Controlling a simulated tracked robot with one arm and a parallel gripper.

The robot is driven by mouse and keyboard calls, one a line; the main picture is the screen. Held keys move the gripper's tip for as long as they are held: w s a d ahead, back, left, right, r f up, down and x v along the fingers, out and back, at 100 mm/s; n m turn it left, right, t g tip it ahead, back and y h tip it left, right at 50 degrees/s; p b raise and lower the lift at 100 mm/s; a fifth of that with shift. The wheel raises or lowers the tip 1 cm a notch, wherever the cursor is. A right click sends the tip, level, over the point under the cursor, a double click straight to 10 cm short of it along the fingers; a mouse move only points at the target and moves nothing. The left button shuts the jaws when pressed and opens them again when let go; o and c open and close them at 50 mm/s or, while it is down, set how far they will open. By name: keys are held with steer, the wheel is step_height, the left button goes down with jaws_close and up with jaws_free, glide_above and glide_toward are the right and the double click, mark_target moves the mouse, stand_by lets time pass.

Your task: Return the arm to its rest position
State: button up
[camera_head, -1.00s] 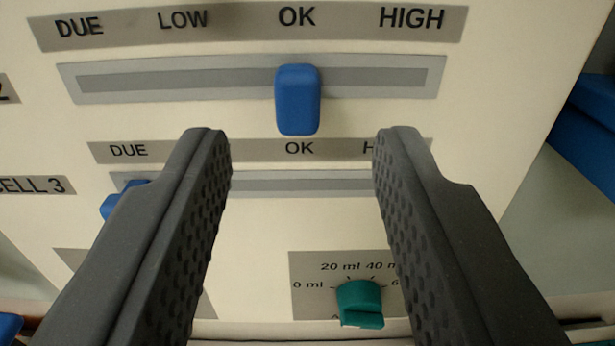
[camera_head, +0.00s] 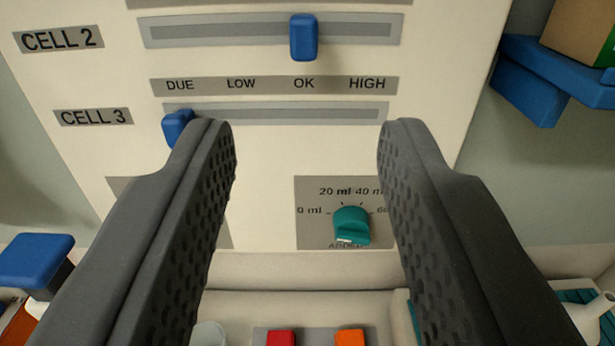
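My gripper (camera_head: 308,130) is open and empty in front of a cream panel (camera_head: 265,210), its two dark textured fingers wide apart. A blue slider (camera_head: 304,38) on the upper track, beside the CELL 2 label (camera_head: 59,39), stands at OK. A second blue slider (camera_head: 177,127) on the CELL 3 track stands at the left end, under DUE; the left finger partly covers it. A teal knob (camera_head: 351,226) sits low on the panel, between the fingers in the picture, with a 0 ml, 20 ml, 40 ml scale around it.
A blue bracket (camera_head: 545,85) with a cardboard box (camera_head: 585,28) stands right of the panel. Below are a red block (camera_head: 281,338), an orange block (camera_head: 350,337) and a white spouted thing (camera_head: 590,318). A blue-topped object (camera_head: 36,260) is at lower left.

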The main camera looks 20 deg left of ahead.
steer(key=s+d+r+m+g+h+b, duration=0.1)
steer(key=s+d+r+h, duration=0.25)
steer(key=d+r, duration=0.55)
steer(key=s+a+r+m+g+h+b, duration=0.1)
steer(key=s+r+m, duration=0.1)
steer(key=s+r, duration=0.6)
step_height(320, 180, up, 3)
steer(key=shift+s+f, duration=0.15)
steer(key=shift+s, duration=0.15)
